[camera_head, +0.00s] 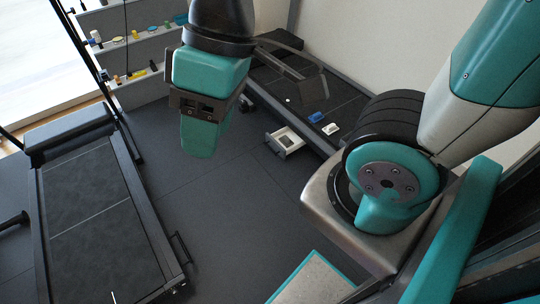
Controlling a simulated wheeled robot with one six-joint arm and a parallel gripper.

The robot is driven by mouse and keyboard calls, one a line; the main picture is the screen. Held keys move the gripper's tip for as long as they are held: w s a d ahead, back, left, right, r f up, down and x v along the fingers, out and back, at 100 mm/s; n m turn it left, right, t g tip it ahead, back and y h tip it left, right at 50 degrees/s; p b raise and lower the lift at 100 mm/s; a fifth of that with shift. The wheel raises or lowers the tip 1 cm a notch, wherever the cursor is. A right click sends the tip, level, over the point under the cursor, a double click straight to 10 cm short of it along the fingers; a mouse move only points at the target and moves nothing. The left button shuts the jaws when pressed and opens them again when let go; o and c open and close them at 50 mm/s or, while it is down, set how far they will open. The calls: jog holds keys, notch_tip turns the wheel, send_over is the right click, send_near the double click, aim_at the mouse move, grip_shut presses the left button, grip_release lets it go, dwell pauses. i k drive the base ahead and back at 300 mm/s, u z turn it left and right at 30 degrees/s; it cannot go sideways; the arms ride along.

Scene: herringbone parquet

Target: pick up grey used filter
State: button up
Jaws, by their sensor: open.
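I cannot pick out the grey used filter with certainty. A small dark grey item (287,140) lies in an open, light-coloured tray or drawer (292,151) low by the right-hand machine, but it is too small to identify. My gripper (205,138) hangs from the top centre, in the picture to the left of that tray and apart from it. It is open, with nothing visible held in it. Its fingertips are hard to make out from this angle.
A treadmill (100,205) stands at left. A dark machine (262,80) by the back wall carries a blue item (316,117) and a white item (331,129). Shelves (138,48) at the back left hold several small items. The dark floor (235,215) between is clear.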

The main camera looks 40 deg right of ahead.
aim_at(285, 140)
jog(key=u, duration=0.25)
jog(key=k, duration=0.5)
jog(key=z, duration=0.7)
jog(key=i, duration=1.2)
jog(key=z, duration=0.65)
jog(key=i, duration=1)
jog(key=u, duration=0.1)
